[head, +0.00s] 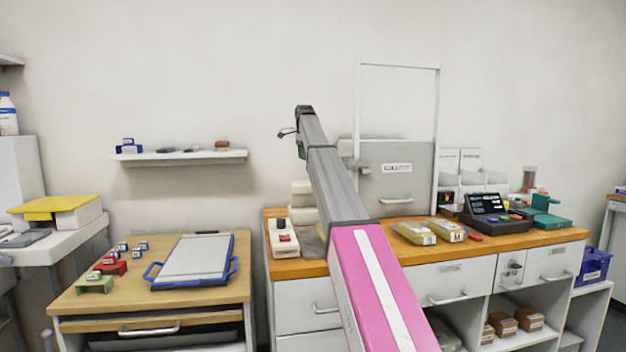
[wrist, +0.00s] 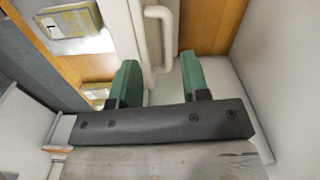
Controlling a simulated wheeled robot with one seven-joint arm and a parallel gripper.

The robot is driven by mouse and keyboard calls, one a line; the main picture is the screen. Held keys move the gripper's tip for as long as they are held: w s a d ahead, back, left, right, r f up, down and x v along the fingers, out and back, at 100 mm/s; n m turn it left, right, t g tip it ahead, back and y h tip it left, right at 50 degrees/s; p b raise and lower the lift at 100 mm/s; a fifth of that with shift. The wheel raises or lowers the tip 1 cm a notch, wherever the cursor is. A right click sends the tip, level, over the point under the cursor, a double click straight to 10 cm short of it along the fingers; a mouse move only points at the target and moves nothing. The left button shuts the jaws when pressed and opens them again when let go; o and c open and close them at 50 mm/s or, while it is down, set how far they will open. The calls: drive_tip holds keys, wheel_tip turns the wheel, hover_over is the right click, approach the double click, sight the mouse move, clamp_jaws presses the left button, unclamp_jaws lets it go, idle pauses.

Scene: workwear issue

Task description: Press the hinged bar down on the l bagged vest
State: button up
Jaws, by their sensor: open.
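My gripper (head: 301,147) is raised at the far end of my arm, above the left end of the long counter. In the wrist view its two green fingers (wrist: 158,62) stand apart with nothing held between them. A pale upright bar-shaped handle (wrist: 165,40) shows beyond the fingers; I cannot tell whether it belongs to the hinged bar. Two yellow-green bagged vests (head: 413,233) (head: 448,230) lie on the counter. I cannot pick out the L vest; my arm hides part of the counter.
A white box with a red button (head: 284,238) sits at the counter's left end. A grey panel with a white frame (head: 398,180) stands behind. A black terminal (head: 490,211) and a green device (head: 541,213) are right. A blue-edged board (head: 195,260) lies on the left table.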

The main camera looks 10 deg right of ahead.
drive_tip(key=w+d+m, duration=0.2)
drive_tip(key=d, duration=0.2)
drive_tip(key=f, duration=1)
drive_tip(key=shift+s, duration=0.35)
clamp_jaws()
